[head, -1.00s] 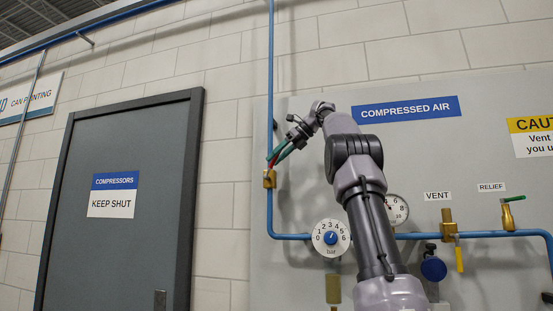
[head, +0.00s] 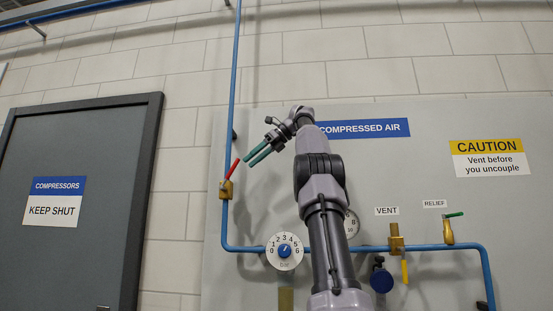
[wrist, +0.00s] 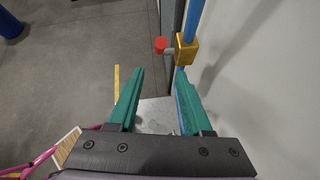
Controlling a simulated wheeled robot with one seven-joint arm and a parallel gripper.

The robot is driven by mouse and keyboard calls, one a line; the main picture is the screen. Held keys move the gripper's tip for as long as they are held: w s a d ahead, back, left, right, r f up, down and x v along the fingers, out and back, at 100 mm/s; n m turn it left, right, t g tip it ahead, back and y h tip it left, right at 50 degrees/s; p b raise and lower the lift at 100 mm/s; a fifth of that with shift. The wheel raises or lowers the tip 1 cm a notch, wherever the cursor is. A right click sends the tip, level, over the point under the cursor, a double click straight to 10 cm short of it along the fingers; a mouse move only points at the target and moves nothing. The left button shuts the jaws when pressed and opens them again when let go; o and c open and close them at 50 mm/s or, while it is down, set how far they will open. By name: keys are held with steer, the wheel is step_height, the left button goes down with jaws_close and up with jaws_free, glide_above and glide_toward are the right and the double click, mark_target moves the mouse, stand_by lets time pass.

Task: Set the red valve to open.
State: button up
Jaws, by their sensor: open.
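The red valve has a brass body (head: 226,190) on the upright blue pipe at the left edge of the grey panel. Its red lever (head: 233,169) points up and leans right, at a slant to the pipe rather than in line with it. In the wrist view the red lever's end (wrist: 161,45) shows beyond the fingertips, left of the brass body (wrist: 186,48). My gripper (head: 249,162) is open and empty, just right of the lever, with its teal fingers pointing down and left. In the wrist view my gripper (wrist: 160,72) has a clear gap between its fingers.
A pressure dial (head: 285,251) sits below and right of the valve. A vent valve with a yellow lever (head: 405,271) and a relief valve with a green lever (head: 453,215) are farther right. A grey door (head: 75,205) is at the left. My arm partly hides a round gauge (head: 351,224).

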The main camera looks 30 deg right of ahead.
steer(key=s+d, duration=0.5)
steer(key=d, duration=0.1)
steer(key=shift+s+d, duration=0.25)
steer(key=shift+s, duration=0.05)
jaws_close()
steer(key=w+a+f+t+y, duration=0.2)
steer(key=w+a+f+t, duration=0.1)
steer(key=w+a, duration=0.4)
steer(key=shift+w+a+y, duration=0.25)
steer(key=shift+a+y, duration=0.15)
steer(key=shift+a, duration=0.65)
